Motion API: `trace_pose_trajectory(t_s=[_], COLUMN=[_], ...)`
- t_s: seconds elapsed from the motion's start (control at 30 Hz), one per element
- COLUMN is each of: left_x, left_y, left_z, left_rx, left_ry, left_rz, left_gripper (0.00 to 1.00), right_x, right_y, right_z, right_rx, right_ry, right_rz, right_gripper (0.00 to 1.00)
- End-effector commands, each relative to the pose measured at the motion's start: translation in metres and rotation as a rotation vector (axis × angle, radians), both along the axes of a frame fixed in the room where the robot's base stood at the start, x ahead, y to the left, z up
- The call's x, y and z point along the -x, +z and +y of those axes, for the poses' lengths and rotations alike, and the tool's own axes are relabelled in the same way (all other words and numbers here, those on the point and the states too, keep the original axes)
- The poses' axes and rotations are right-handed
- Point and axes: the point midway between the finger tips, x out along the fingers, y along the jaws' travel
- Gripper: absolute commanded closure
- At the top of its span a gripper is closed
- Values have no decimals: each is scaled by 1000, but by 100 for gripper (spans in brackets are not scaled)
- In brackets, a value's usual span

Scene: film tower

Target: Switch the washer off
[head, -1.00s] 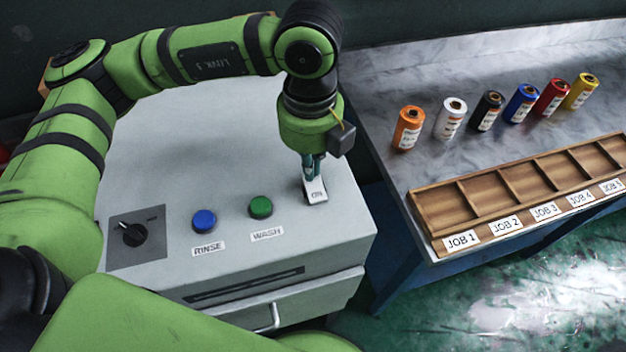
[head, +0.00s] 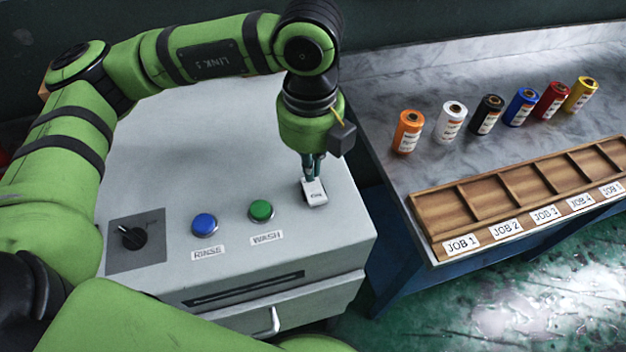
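The washer (head: 180,110) is a light grey cabinet with controls on its sloping top. A white rocker switch (head: 316,197) sits at its right side, with a dark marking that looks like ON on its near part. My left gripper (head: 313,174) points down at the far part of this switch, its narrow fingers close together and seeming to touch it. Nothing is seen held between them. The fingertips partly hide the switch, so its exact tilt is hard to tell. My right gripper is out of view.
Left of the switch are a green WASH button (head: 261,210), a blue RINSE button (head: 205,224) and a black knob (head: 132,237). A drawer handle (head: 274,319) is below. On the marble bench (head: 400,88) stand several film canisters (head: 450,121) and a wooden tray (head: 437,225) with JOB labels.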

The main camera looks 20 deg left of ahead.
Motion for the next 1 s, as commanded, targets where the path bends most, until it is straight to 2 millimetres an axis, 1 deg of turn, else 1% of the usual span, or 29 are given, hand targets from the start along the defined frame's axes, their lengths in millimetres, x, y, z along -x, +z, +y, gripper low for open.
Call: trace_pose_trajectory(t_s=[0.03,0.6,1.0], left_x=[0,0,0], left_y=[7,52,53], left_z=[0,0,0], left_rx=[1,0,0], left_ry=[0,0,1], left_rz=[-1,-1,0], left_gripper=[100,100,100], right_x=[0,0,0], right_y=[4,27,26], right_z=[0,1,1], right_rx=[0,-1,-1], right_ry=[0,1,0], right_rz=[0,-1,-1], right_gripper=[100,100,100])
